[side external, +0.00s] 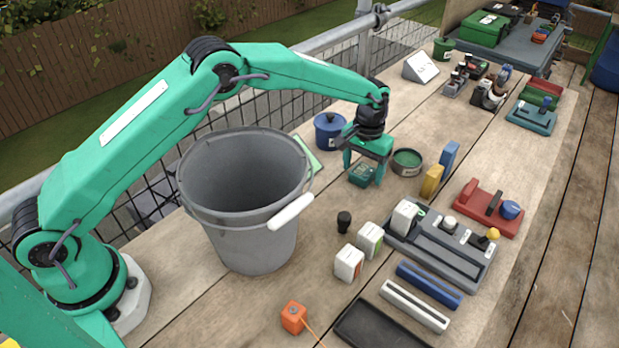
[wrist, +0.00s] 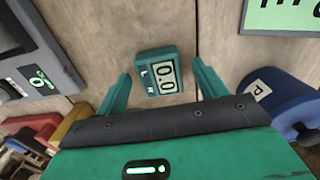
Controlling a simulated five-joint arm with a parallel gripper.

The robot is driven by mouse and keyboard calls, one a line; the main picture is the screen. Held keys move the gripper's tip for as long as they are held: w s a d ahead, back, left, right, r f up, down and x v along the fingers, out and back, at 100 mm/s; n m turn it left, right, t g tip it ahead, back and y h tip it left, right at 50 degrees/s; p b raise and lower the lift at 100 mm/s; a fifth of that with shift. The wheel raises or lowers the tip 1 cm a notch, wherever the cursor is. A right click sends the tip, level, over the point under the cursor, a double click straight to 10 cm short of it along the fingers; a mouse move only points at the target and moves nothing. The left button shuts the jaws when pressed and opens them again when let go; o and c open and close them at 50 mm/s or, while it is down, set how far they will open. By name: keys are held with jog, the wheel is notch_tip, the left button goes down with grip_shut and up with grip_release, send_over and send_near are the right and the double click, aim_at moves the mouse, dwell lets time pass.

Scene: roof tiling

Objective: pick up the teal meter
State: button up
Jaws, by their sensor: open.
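The teal meter (side external: 362,175) is a small boxy device on the wooden table, below my gripper in the side view. In the wrist view the teal meter (wrist: 160,73) shows a pale display reading 0.0 and lies between the two fingers, a little beyond their tips. My gripper (side external: 362,172) is open and points down, with one finger on either side of the meter. In the wrist view my gripper (wrist: 158,80) shows a gap between each finger and the meter. Nothing is held.
A blue lidded pot (side external: 329,131) stands close to the left of my gripper, and a round green-topped tin (side external: 407,160) close to the right. A large grey bucket (side external: 250,235) stands nearer the arm's base. Yellow (side external: 432,181) and blue (side external: 449,155) blocks stand further right.

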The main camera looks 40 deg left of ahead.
aim_at(363, 172)
dwell(0.4)
jog(key=c, duration=1.1)
jog(key=shift+r, duration=0.15)
jog(key=shift+r, duration=0.5)
notch_tip(363, 172, up, 3)
jog(key=shift+s+d+r, duration=0.1)
jog(key=shift+d, duration=0.05)
jog(key=s+d+r, duration=0.4)
jog(key=s+d, duration=0.1)
jog(key=s+d+r, duration=0.2)
jog(key=s, duration=0.1)
jog(key=shift+s+d+r, duration=0.15)
jog(key=shift+d+r, duration=0.15)
jog(key=shift+d, duration=0.05)
